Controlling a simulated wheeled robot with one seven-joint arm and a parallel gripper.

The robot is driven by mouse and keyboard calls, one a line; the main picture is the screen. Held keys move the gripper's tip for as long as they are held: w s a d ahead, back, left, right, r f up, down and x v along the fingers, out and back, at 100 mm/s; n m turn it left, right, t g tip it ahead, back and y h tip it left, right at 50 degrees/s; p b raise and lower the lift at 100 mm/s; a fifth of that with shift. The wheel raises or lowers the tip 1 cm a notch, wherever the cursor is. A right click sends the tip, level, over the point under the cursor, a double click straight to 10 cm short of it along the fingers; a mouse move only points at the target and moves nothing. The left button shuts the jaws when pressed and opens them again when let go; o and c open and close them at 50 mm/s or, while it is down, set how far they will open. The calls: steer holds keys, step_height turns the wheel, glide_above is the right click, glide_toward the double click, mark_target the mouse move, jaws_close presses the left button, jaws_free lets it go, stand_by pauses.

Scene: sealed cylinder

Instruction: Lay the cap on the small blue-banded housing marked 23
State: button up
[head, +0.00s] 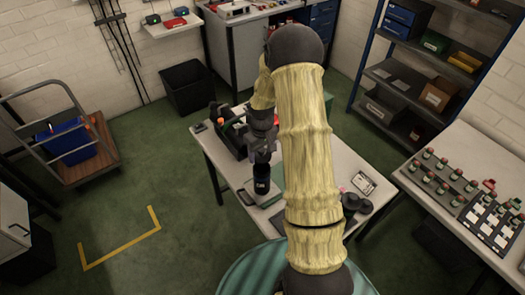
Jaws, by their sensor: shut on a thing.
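My gripper (262,155) is over the near left part of the middle table, pointing down. It is shut on a small dark piece, which looks like the cap; the jaws mostly hide it. Directly below is a dark cylindrical housing (261,187) with a bluish band and a small pale label. The number on the label is too small to read. I cannot tell whether the cap touches the housing or is just above it.
The middle table (206,149) carries a dark tool tray (232,138) behind the gripper. My arm hides much of the tabletop. Dark round parts (357,203) and a framed card (363,182) lie at its right. A right-hand bench (459,151) holds several green-and-red-topped pieces.

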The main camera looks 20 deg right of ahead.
mark_target(261, 159)
steer(key=shift+f+b, duration=1.3)
steer(key=shift+f, duration=0.9)
steer(key=o, duration=1.3)
steer(key=shift+o, duration=0.2)
steer(key=shift+r+p, duration=1.6)
steer(key=shift+r, duration=0.85)
